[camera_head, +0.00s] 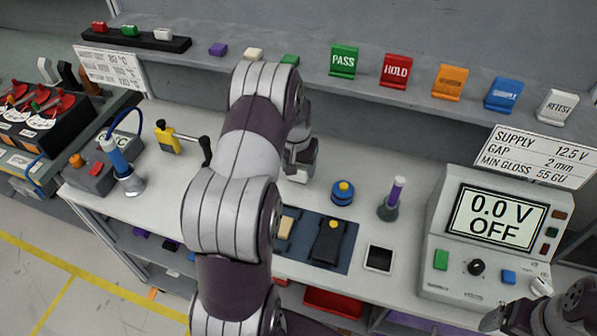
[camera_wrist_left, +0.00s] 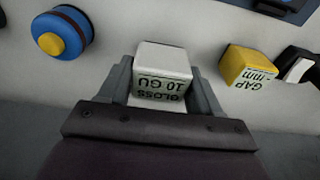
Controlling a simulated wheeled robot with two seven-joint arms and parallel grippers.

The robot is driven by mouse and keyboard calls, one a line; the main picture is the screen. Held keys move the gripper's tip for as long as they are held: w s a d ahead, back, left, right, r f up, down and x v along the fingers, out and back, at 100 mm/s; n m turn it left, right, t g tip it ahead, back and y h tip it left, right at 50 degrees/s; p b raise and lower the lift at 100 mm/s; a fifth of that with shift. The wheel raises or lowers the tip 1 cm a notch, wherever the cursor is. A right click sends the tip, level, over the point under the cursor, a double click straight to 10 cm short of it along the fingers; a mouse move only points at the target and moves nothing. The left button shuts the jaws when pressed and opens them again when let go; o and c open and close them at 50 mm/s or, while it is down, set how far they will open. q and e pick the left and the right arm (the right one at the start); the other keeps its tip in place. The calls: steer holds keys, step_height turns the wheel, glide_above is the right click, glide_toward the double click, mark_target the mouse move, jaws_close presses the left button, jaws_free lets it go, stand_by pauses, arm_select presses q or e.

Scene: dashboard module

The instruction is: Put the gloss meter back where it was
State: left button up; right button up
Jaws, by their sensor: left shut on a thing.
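I cannot tell whether the meter touches the bench. My right gripper (camera_head: 515,317) is partly in view at the bottom right, by the console; its jaws are unclear.
A blue round item with a yellow top (camera_head: 343,192) stands just right of my left gripper. A yellow gap gauge (camera_head: 167,137) is to the left.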

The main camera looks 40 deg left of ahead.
mark_target(299, 176)
arm_select(q)
step_height(299, 176, down, 3)
steer(key=shift+s+d+r+p, duration=0.1)
steer(key=shift+s+d+p, duration=0.05)
steer(key=shift+p, duration=0.25)
steer(key=shift+f, duration=0.4)
steer(key=shift+f, duration=0.1)
steer(key=o, duration=1.2)
steer(key=shift+o, duration=0.2)
steer(key=shift+r, duration=0.25)
steer(key=r, duration=0.3)
steer(key=s+r+b, duration=0.1)
steer(key=r, duration=0.3)
steer(key=r+b, duration=0.1)
steer(key=r, duration=0.3)
steer(key=shift+s+d+r, duration=0.15)
steer(key=shift+d+r, duration=0.05)
steer(key=shift+d, duration=0.1)
steer(key=s+d+r+m, duration=0.1)
steer(key=s+d+m, duration=0.2)
steer(key=s+d, duration=1.2)
steer(key=d, duration=0.3)
steer(key=shift+s+d+r+m, duration=0.15)
steer(key=shift+d+m, duration=0.25)
